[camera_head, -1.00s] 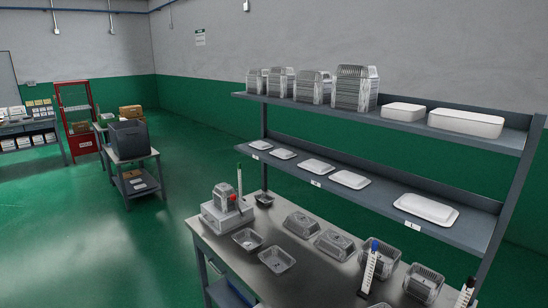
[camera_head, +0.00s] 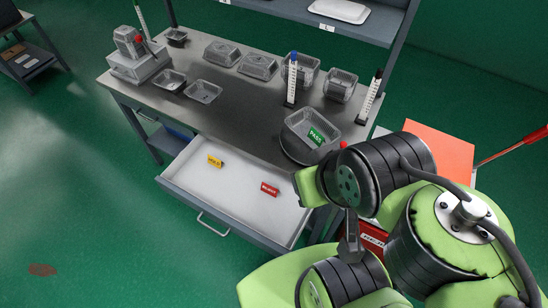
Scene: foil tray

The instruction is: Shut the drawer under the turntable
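The drawer (camera_head: 235,205) under the workbench stands pulled out, with a pale, shallow inside and a bar handle (camera_head: 213,224) on its grey front. A yellow tag (camera_head: 215,161) and a red tag (camera_head: 269,188) lie in it. The dark round turntable (camera_head: 290,155) is on the bench above the drawer's right side, mostly hidden by a foil tray (camera_head: 325,118) bearing a green PASS tag (camera_head: 316,136). My arm covers the lower right, by the drawer's right end. A narrow dark part (camera_head: 350,235) there may be my gripper; its fingers cannot be made out.
The bench top (camera_head: 235,112) holds a scale (camera_head: 138,62), several foil trays and two upright white gauges (camera_head: 291,80) (camera_head: 370,97). A shelf rises behind. A red-orange panel (camera_head: 440,150) stands right of the bench.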

